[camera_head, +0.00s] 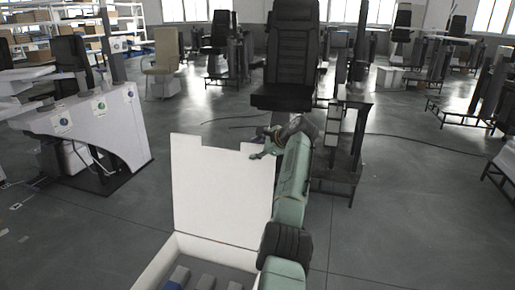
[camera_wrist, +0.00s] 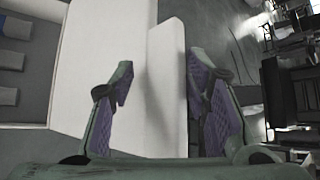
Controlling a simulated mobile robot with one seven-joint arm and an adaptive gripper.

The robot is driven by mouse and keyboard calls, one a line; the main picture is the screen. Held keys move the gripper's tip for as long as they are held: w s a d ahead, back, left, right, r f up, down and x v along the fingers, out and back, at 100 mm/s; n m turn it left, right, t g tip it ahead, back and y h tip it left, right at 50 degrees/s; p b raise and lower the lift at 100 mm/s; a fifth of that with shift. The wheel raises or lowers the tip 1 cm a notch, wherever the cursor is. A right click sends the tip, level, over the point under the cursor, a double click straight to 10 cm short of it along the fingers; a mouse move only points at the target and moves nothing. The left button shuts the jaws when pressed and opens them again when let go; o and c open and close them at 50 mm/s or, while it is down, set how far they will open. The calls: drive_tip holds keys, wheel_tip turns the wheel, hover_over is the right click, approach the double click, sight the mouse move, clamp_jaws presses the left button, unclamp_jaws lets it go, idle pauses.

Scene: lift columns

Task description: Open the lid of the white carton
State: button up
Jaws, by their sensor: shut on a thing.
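The white carton (camera_head: 156,272) stands at the bottom of the head view, cut off by the frame edge. Its white lid (camera_head: 222,195) stands up steeply from the carton's far side, so the carton's inside shows. My gripper (camera_head: 262,148) is at the lid's upper right edge. In the wrist view, the purple-padded fingers of my gripper (camera_wrist: 165,105) lie on either side of the lid (camera_wrist: 166,75) and are shut on it. The carton's inside (camera_wrist: 32,95) shows at the left of the wrist view.
Several grey and blue blocks (camera_head: 205,282) lie inside the carton. A black seat (camera_head: 290,65) on a stand is behind the lid. A white desk unit (camera_head: 95,125) stands at the left. Grey floor (camera_head: 400,220) at the right is mostly clear.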

drive_tip(key=shift+s+f, duration=0.1)
drive_tip(key=shift+f, duration=0.3)
drive_tip(key=v, duration=1.2)
drive_tip(key=shift+r, duration=0.4)
